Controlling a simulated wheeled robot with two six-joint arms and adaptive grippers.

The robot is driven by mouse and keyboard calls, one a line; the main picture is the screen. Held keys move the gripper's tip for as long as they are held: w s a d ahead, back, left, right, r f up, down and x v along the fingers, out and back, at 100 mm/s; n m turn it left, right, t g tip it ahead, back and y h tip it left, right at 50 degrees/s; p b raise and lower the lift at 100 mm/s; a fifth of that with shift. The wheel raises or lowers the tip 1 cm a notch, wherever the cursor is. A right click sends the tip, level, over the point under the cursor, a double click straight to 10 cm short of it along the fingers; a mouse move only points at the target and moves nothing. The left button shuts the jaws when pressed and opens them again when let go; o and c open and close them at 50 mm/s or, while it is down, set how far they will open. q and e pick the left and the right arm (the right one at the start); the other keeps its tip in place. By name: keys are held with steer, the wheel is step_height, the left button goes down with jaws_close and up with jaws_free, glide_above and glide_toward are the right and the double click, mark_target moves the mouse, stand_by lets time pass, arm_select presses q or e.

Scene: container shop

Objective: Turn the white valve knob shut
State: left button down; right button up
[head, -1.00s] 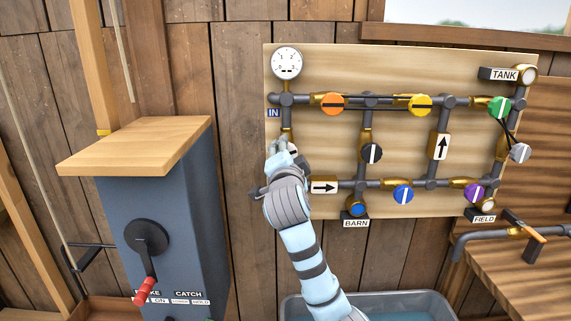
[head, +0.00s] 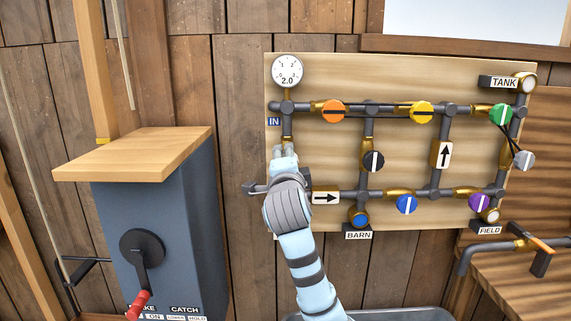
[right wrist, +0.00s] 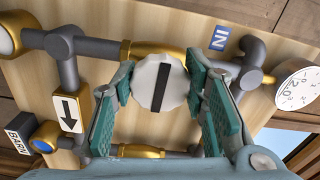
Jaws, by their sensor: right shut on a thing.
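The white valve knob (right wrist: 158,84) shows in the right wrist view as a round scalloped knob with a black bar. The bar stands nearly upright in that view, across the brass pipe (right wrist: 133,50) behind it. My right gripper (head: 284,152) is shut on the knob, with a green-padded finger on either side of it. In the head view the gripper covers the knob, on the left pipe below the gauge. My left gripper is in neither view.
The gauge (head: 287,71) reads 2.0. Other knobs on the board include orange (head: 333,112), yellow (head: 422,113), black (head: 373,161) and blue (head: 407,204). A blue-grey cabinet (head: 185,225) with a red-handled crank (head: 140,303) stands to the left.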

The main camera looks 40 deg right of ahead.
steer(key=o, duration=1.2)
steer(key=v, duration=1.2)
